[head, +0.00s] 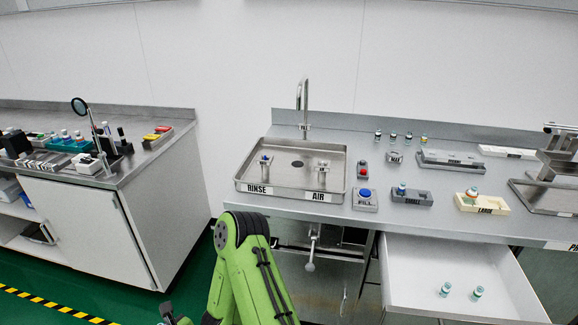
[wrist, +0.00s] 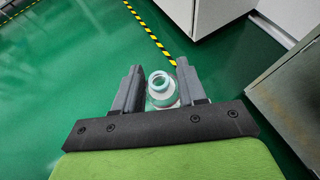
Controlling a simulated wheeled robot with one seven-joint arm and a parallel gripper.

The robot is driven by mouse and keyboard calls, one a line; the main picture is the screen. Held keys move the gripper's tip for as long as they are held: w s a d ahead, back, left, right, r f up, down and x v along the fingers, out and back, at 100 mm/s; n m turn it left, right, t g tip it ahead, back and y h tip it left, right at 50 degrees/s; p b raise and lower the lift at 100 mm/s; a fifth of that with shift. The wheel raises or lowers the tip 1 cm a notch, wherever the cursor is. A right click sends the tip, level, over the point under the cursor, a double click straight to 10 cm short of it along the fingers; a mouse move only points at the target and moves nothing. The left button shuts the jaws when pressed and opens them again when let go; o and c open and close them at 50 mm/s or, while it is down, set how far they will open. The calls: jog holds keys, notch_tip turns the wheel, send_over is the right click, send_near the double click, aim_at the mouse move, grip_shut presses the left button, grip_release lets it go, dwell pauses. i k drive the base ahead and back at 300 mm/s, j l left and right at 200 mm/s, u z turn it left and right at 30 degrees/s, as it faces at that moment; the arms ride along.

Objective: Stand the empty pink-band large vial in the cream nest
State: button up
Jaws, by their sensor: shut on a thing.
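My gripper shows in the wrist view (wrist: 163,88), shut on a clear open-topped vial (wrist: 161,88) with a teal rim. No pink band can be made out on it, and its contents are unclear. In the head view only part of my gripper (head: 168,313) shows at the bottom edge, low over the floor and left of the sink cabinet; the vial is not clear there. The cream nest (head: 497,208), marked LARGE, lies on the right part of the counter, far from my gripper. A small vial-like piece (head: 472,191) stands at its back left.
An open white drawer (head: 420,262) juts out below the counter, with two vials (head: 445,289) (head: 477,292) in it. A grey SMALL nest (head: 420,200), FILL button (head: 365,198) and sink tray (head: 335,180) stand left of the cream nest. Green floor is clear around my gripper.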

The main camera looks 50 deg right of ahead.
aim_at(481, 204)
jog(key=k+l+u, duration=0.15)
jog(key=k+u, duration=0.6)
jog(key=k, duration=0.2)
jog(key=k+u, duration=0.15)
jog(key=k, duration=0.65)
jog(key=k+j+u, duration=0.15)
jog(key=k, duration=0.6)
jog(key=k+u, duration=0.35)
jog(key=k+j+u, duration=0.2)
jog(key=k+u, duration=0.15)
jog(key=k+z, duration=0.1)
jog(key=z, duration=0.35)
jog(key=l+z, duration=0.1)
jog(key=z, duration=0.35)
jog(key=k+l+z, duration=0.1)
jog(key=z, duration=0.4)
jog(key=l+z, duration=0.15)
jog(key=z, duration=0.3)
jog(key=l+z, duration=0.15)
jog(key=z, duration=0.3)
jog(key=k, duration=0.05)
